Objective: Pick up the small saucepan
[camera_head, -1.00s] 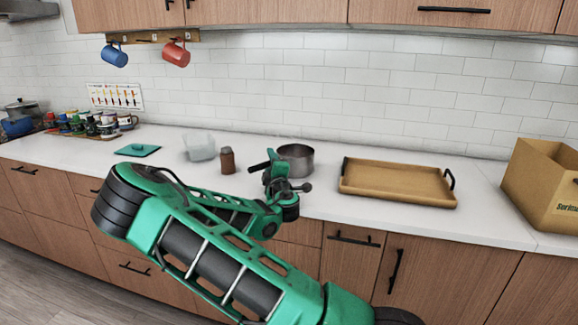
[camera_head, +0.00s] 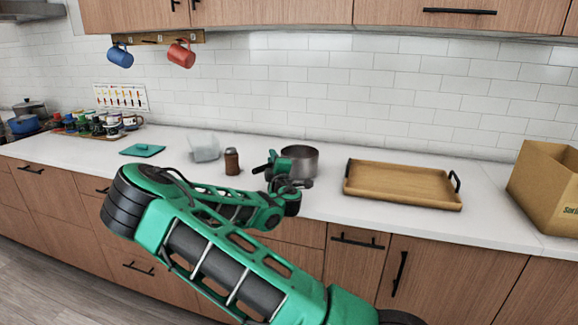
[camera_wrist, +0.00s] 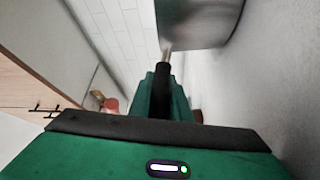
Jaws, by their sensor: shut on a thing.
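The small saucepan (camera_head: 303,160) is a grey metal pot on the white counter, between a brown jar and a wooden tray. My gripper (camera_head: 281,177) is at its near left side and hides part of it. In the wrist view the pot's shiny wall (camera_wrist: 198,22) fills the top, and its thin handle (camera_wrist: 167,56) runs down between the green fingers of my gripper (camera_wrist: 163,84). The gripper is shut on the handle. I cannot tell whether the pot's base touches the counter.
The wooden tray (camera_head: 400,184) lies to the right, with a cardboard box (camera_head: 545,190) beyond it. Tiled wall stands close behind; cabinets hang above.

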